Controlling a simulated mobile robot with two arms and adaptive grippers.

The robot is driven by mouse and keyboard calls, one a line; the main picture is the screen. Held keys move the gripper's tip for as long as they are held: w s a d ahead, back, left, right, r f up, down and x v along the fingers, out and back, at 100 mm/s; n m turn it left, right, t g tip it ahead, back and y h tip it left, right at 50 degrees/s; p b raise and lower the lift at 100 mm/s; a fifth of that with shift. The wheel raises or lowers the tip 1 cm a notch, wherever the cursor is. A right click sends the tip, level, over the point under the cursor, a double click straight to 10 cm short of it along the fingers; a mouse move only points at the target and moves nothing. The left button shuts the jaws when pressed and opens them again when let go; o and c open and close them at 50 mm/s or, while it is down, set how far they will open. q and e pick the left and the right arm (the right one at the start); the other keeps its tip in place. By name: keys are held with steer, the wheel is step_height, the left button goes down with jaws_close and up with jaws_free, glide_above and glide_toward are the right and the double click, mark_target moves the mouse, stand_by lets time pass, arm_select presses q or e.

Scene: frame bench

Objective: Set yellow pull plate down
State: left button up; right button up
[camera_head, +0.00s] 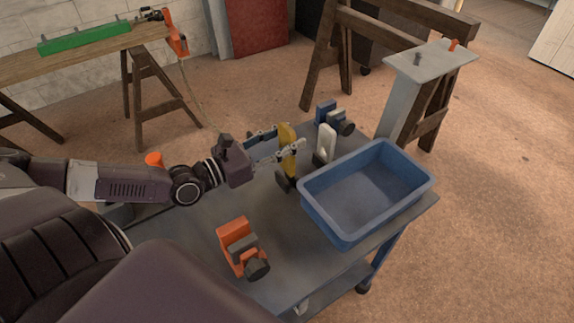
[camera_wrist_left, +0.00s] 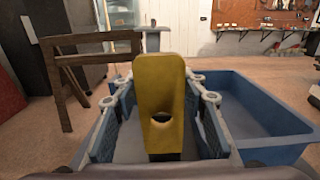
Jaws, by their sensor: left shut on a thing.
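The yellow pull plate (camera_head: 288,150) stands roughly upright between the fingers of my left gripper (camera_head: 290,139), above the grey cart top (camera_head: 195,225). A dark block shows at its lower end; I cannot tell whether it touches the cart. In the left wrist view the yellow plate (camera_wrist_left: 160,90) is between the two blue-grey fingers, with a round hole low in its face. My left gripper is shut on it. My right gripper is not in view.
A blue bin (camera_head: 345,236) stands on the cart right of the plate. A white plate (camera_head: 326,143) and a blue block with a dark knob (camera_head: 326,112) are behind. An orange block with a dark knob (camera_head: 236,238) sits nearer. Cart surface between orange block and bin is clear.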

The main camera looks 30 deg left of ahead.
arm_select(q)
steer(key=shift+f+b, duration=0.65)
steer(key=shift+f, duration=2.35)
steer(key=shift+f, duration=0.15)
steer(key=o, duration=1.6)
steer(key=shift+c, duration=0.2)
